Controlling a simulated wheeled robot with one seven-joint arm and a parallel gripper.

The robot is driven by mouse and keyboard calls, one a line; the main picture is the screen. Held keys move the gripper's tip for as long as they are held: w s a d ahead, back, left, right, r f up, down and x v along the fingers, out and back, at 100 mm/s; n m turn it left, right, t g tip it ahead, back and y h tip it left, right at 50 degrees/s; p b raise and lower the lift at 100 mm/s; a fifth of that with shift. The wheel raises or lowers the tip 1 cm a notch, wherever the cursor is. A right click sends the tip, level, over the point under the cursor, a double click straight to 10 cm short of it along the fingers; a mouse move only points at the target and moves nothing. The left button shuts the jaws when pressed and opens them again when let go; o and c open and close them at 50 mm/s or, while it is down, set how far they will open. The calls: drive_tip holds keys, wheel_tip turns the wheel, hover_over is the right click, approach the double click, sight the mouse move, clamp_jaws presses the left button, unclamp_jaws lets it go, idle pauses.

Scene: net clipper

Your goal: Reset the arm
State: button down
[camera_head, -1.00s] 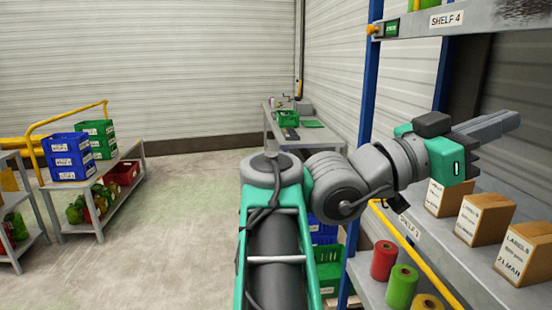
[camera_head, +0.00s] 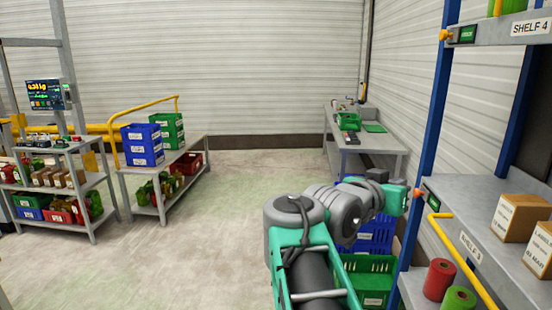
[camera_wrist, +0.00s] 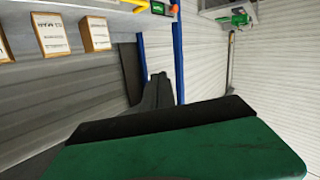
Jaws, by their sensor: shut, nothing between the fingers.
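My arm, green and grey, reaches from the bottom middle of the head view toward the shelf on the right. The green body of my gripper shows at its end, beside the blue shelf post; the fingers cannot be made out there. In the wrist view my gripper (camera_wrist: 158,80) has its two dark grey fingers together, with nothing between them. The fingers point toward the pale ribbed wall and the blue posts (camera_wrist: 178,60). No object is held.
The shelf rack (camera_head: 478,192) on the right holds labelled boxes (camera_head: 520,217) and rolls (camera_head: 439,279). Blue crates (camera_head: 377,240) and a green crate (camera_head: 370,285) stand behind my arm. A workbench (camera_head: 390,143) is at the back. Carts (camera_head: 190,147) stand left; the middle floor is clear.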

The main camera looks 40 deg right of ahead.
drive_tip(key=w+a+f+n+t+y+p, duration=0.1)
drive_tip(key=w+a+f+n+t+y, duration=0.6)
drive_tip(key=w+a+f, duration=1)
drive_tip(key=s+a+f+n+g+y, duration=0.1)
drive_tip(key=s+a+f+n+y, duration=0.1)
drive_tip(key=a, duration=0.6)
drive_tip(key=s+a+f+n+g+y, duration=0.2)
drive_tip(key=a+f+n+y, duration=0.2)
drive_tip(key=a+f, duration=0.2)
drive_tip(key=s+a+f+n+g+y+p, duration=0.1)
drive_tip(key=s+a+f+n+g+y, duration=0.1)
drive_tip(key=a, duration=0.9)
wheel_tip(320, 180, down, 2)
drive_tip(key=shift+s+f+n+y, duration=0.1)
drive_tip(key=shift+s+n+y, duration=0.15)
drive_tip(key=shift+n+y, duration=0.3)
